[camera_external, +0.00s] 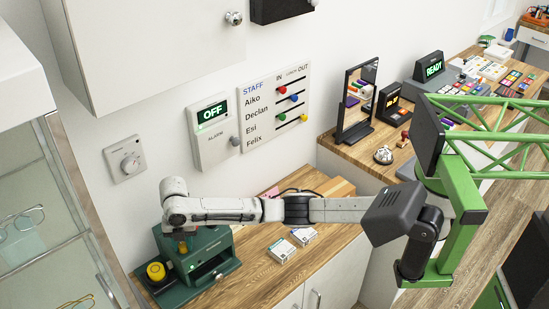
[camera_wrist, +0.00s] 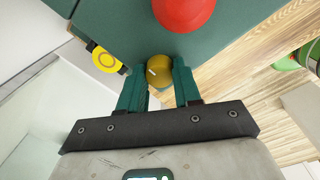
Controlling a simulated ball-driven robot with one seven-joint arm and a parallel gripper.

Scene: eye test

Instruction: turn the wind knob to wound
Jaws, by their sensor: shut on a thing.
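A dark green machine (camera_external: 208,266) stands at the left end of the wooden counter. It also fills the top of the wrist view (camera_wrist: 110,22). A brass-coloured round knob (camera_wrist: 160,70) with a short pale mark sits on it, between the two green fingers of my gripper (camera_wrist: 159,80). My gripper (camera_external: 181,240) points down at the machine in the external view and is shut on this knob. The fingers hide parts of the knob's sides. A yellow round knob (camera_external: 156,271) sits on the machine's left part. It shows with a pale ring in the wrist view (camera_wrist: 104,59).
A red ball-like part (camera_wrist: 184,10) is close beyond the knob. Small white boxes (camera_external: 282,250) lie on the counter (camera_external: 252,272) to the right. A glass cabinet (camera_external: 45,215) stands at left. A wall dial (camera_external: 130,164) and an alarm panel reading OFF (camera_external: 211,114) are behind.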

